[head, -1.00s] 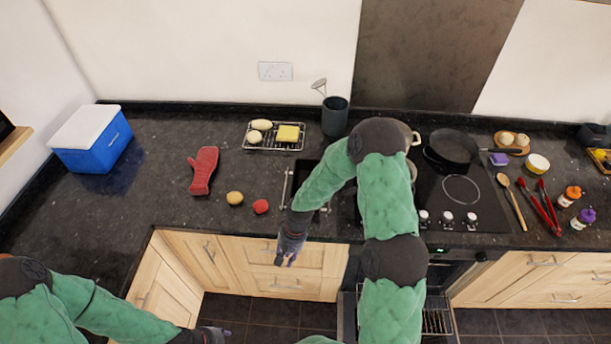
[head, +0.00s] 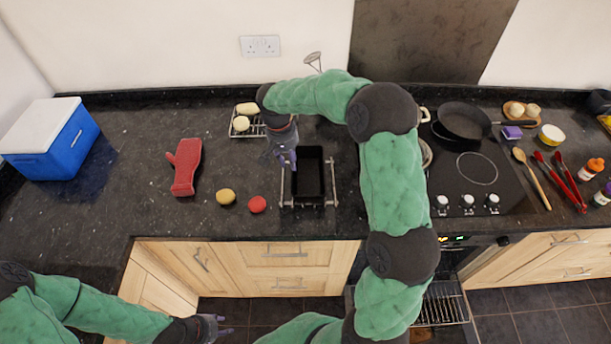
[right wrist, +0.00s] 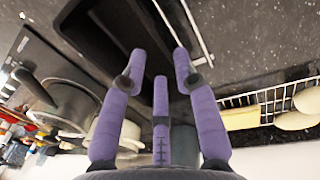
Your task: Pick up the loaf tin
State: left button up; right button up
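The loaf tin (head: 309,190) is a black, deep rectangular tin on the dark counter near its front edge, with a metal rail along each side. In the right wrist view the dark tin (right wrist: 112,32) fills the upper middle, partly cut off. My right gripper (head: 288,158) is above and beside the tin's left rear side. Its purple fingers (right wrist: 160,70) are spread with nothing between them, apart from the tin as far as I can tell. My left gripper (head: 220,326) is low at the front left, away from the counter, with its fingers apart and empty.
A red oven mitt (head: 185,168), a yellow potato (head: 226,196) and a red tomato-like item (head: 257,204) lie left of the tin. A wire rack (head: 245,132) with food stands behind. The hob with a black pan (head: 463,121) is to the right.

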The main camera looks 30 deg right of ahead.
aim_at(294, 177)
jog(key=f, duration=0.3)
jog(key=f+b, duration=0.1)
jog(key=f, duration=0.2)
jog(key=d+f, duration=0.1)
jog(key=f, duration=0.1)
jog(key=shift+s+d+f, duration=0.1)
jog(key=shift+s+f, duration=0.2)
jog(key=shift+f, duration=0.1)
grip_shut()
